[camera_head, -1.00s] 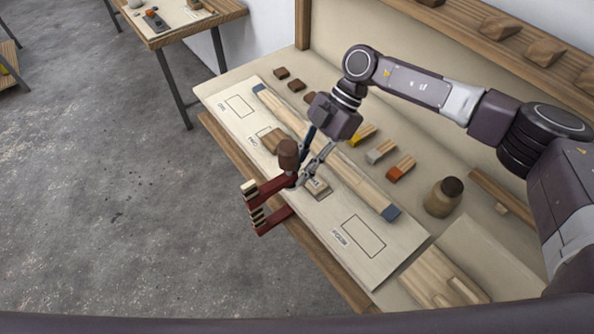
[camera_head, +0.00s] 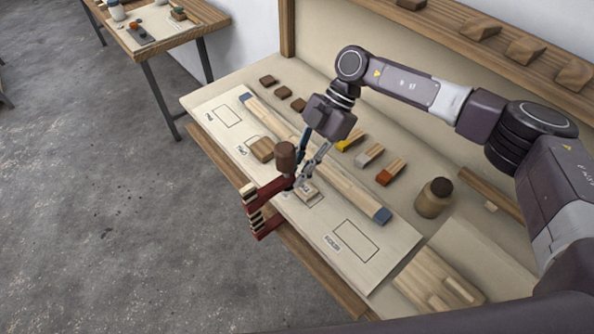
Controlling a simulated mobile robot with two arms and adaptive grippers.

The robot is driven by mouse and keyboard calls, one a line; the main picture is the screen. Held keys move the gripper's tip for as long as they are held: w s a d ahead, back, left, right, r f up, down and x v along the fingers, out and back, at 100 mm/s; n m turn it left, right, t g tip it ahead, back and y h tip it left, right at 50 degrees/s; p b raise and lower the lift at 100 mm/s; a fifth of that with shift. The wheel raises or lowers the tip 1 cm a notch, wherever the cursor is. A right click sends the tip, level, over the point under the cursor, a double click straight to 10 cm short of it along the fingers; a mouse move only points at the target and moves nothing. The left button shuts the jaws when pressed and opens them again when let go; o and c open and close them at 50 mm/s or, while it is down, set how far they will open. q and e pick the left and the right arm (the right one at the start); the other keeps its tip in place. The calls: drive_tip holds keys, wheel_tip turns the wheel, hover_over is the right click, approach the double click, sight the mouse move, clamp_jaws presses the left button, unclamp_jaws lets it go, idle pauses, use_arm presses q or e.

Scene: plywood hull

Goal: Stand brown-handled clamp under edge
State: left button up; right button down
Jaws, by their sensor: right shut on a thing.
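The clamp (camera_head: 262,208) has dark red jaws with pale, striped pads and a brown handle (camera_head: 285,157) that points up. My right gripper (camera_head: 297,181) is shut on the clamp near the base of its handle. The clamp is at the front edge of the pale board (camera_head: 385,262), with its jaws reaching out to the left past the edge. I cannot tell whether it touches the board or the bench. My left gripper is not in view.
A long wooden strip with blue ends (camera_head: 345,184) lies along the board beside small wooden blocks (camera_head: 261,150). Yellow, grey and orange-ended blocks (camera_head: 390,172) and a jar (camera_head: 434,198) stand behind. Another table (camera_head: 160,28) stands at upper left.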

drive_tip(key=shift+w+d+b, duration=0.35)
drive_tip(key=shift+w+d, duration=0.4)
drive_tip(key=shift+d, duration=0.25)
drive_tip(key=shift+w+d+b, duration=0.3)
drive_tip(key=shift+w+d, duration=0.4)
drive_tip(key=shift+d, duration=0.25)
drive_tip(key=c, duration=1.8)
unclamp_jaws()
wheel_tip(320, 180, up, 10)
drive_tip(key=shift+p, duration=0.3)
